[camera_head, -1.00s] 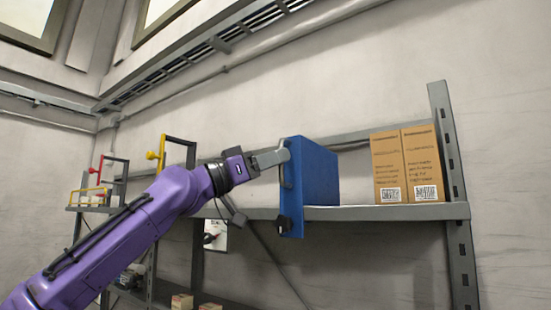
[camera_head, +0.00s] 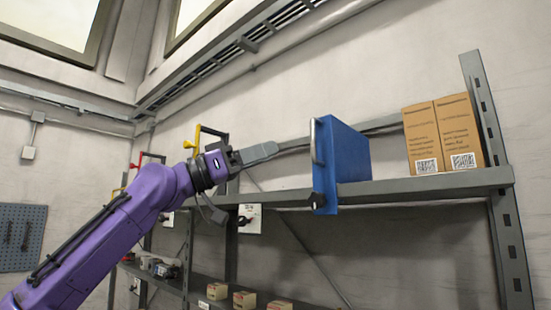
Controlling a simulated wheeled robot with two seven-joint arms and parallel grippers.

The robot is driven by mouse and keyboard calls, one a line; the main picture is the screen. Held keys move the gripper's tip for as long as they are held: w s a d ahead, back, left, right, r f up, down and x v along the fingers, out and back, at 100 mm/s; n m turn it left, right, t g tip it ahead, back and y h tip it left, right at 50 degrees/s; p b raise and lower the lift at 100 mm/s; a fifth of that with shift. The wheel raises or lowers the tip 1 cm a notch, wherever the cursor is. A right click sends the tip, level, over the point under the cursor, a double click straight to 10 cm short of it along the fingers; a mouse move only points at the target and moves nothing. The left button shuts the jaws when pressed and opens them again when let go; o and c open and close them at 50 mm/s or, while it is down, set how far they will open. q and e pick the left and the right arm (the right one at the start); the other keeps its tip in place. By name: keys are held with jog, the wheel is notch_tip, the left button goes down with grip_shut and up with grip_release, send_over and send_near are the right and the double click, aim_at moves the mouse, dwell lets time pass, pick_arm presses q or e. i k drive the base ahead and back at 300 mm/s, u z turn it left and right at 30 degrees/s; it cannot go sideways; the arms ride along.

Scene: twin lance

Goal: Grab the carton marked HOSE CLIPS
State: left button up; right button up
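Two tall brown cartons stand side by side on the upper shelf at the right, a left one (camera_head: 421,138) and a right one (camera_head: 458,134). Both bear small dark print and a square code label. The print is too small to read, so I cannot tell which carton, if either, is marked HOSE CLIPS. My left gripper (camera_head: 262,152) points right, left of a blue case and apart from it, well away from the cartons. Its grey fingers overlap in side view, so their opening does not show. I see nothing held. My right gripper is out of view.
The blue case (camera_head: 345,153), with a front handle, stands on the upper shelf (camera_head: 415,187) between my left gripper and the cartons. Its front reaches past the shelf edge. Small boxes (camera_head: 244,299) sit on the lower shelf. A grey upright (camera_head: 492,135) stands right of the cartons.

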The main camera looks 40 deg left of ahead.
aim_at(425, 153)
jog(key=k, duration=1)
